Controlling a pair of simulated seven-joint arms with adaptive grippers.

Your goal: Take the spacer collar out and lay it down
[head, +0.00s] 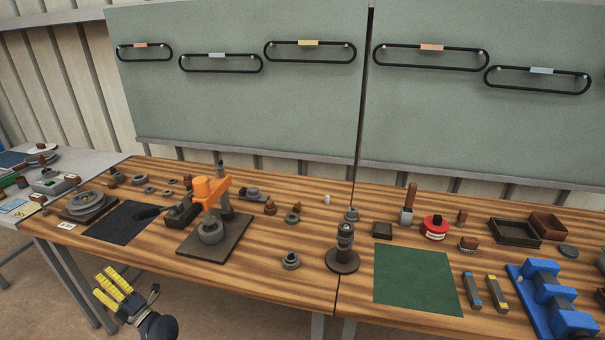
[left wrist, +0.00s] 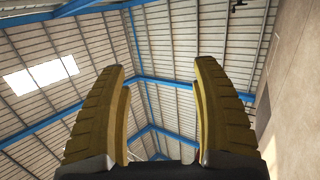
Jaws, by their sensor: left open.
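An orange-topped screw press (head: 206,190) stands on a dark square base plate (head: 190,246) on the left half of the wooden bench. A grey ring-shaped part (head: 210,230) sits on that plate under the orange head; it may be the spacer collar, but I cannot tell for sure. A smaller grey ring (head: 291,260) lies on the wood right of the press. My left gripper (head: 104,281), with yellow fingers, is open and empty in front of the bench's edge, left of the press. In the left wrist view its spread fingers (left wrist: 160,68) point at the roof. My right gripper is not in view.
A black mat (head: 122,223) lies left of the press, with a round grey fixture (head: 88,203) beyond it. A dark upright post (head: 344,248) stands to the right. A green mat (head: 415,280) is clear. A blue fixture (head: 550,300) stands at far right.

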